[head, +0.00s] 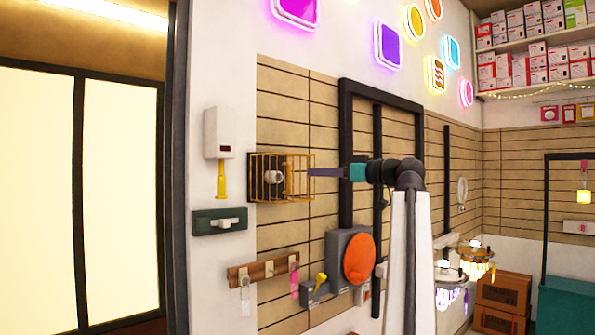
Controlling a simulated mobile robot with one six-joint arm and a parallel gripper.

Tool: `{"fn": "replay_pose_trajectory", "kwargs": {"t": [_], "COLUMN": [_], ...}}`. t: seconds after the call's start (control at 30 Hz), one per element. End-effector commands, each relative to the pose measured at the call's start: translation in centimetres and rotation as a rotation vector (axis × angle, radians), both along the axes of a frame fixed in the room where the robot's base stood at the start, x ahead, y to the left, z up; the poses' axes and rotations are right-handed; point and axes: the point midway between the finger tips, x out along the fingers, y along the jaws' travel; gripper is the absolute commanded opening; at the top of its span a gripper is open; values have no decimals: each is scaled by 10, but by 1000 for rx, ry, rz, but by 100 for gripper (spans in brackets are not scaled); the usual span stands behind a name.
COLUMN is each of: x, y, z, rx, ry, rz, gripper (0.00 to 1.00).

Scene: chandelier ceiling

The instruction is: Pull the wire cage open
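The wire cage (291,176) is a small box of yellow-orange bars on the slatted wall, left of the picture's middle. It stands in front of a dark backing plate, and a round pale knob (273,178) shows behind its bars. The cage looks closed over the knob, though the hinge and any latch are too small to make out. My gripper (312,172) comes in from the right, its thin dark tip level with the cage's middle and close to its right side. I cannot tell whether it touches the bars. The gap between the fingers does not show.
A white box (218,134) with a yellow stem and a dark green switch plate (219,221) are left of the cage. A hook rack (264,268) hangs below. An orange disc (359,259) on a grey mount sits lower right. A black frame (345,140) stands behind my arm.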

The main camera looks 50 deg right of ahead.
Motion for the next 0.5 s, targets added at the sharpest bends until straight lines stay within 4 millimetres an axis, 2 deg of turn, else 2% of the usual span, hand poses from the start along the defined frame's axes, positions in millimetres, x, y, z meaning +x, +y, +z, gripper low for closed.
{"fn": "replay_pose_trajectory", "kwargs": {"t": [0.5], "x": [74], "y": [9], "z": [2], "rx": [1], "ry": [1], "rz": [1], "gripper": [26]}}
